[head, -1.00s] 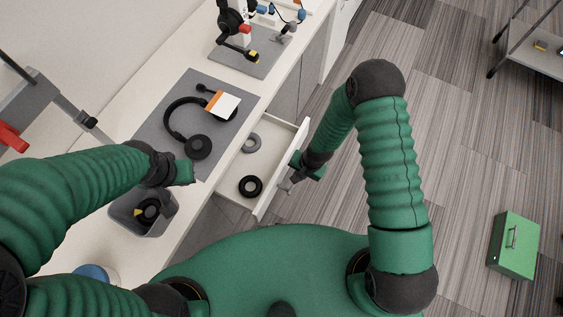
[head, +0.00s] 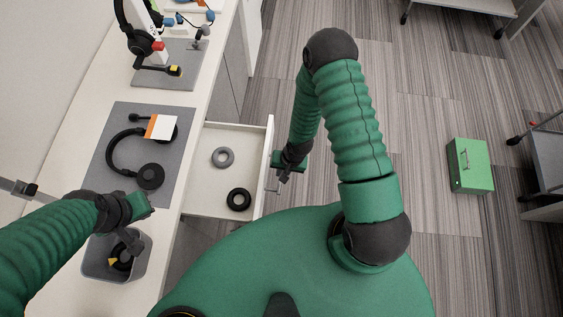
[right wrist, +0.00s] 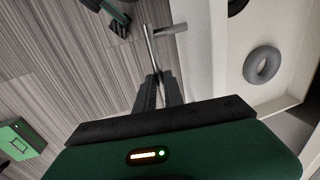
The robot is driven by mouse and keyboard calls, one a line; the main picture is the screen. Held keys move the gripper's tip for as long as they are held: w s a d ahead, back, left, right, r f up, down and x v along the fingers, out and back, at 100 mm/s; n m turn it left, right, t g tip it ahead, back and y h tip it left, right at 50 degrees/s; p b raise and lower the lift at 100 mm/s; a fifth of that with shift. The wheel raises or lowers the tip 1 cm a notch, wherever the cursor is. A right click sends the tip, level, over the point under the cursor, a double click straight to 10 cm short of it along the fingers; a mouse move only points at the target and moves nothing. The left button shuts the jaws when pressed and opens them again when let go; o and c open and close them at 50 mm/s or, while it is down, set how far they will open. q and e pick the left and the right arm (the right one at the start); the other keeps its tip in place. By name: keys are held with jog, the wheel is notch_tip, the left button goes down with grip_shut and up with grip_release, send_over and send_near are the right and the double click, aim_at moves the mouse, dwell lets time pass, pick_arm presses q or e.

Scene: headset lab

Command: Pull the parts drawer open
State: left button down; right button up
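The white parts drawer (head: 205,200) stands pulled out from under the counter, with a grey ring (head: 223,157) and a black ring (head: 239,199) inside. My right gripper (head: 274,183) is at the outside of the drawer front (head: 268,150). In the right wrist view, the metal handle (right wrist: 148,45) runs down between the fingertips (right wrist: 158,78), which look closed on it. The grey ring (right wrist: 262,64) also shows there. My left gripper (head: 132,236) hangs over the grey bin on the counter; its fingers are too unclear to judge.
A headset (head: 120,150) and an orange-white card (head: 161,127) lie on a grey mat (head: 110,115). A headset stand is at the back. A green box (head: 470,166) sits on the floor at right, with carts beyond; floor between is clear.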

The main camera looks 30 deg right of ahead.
jog(key=o, duration=0.4)
jog(key=shift+w+d, duration=0.15)
jog(key=shift+o, duration=0.2)
notch_tip(320, 180, up, 16)
jog(key=s+d+p, duration=0.1)
jog(key=s+d, duration=0.1)
jog(key=shift+d+r+p, duration=0.2)
jog(key=shift+d+p, duration=0.15)
jog(key=shift+p, duration=0.05)
jog(key=shift+r, duration=0.1)
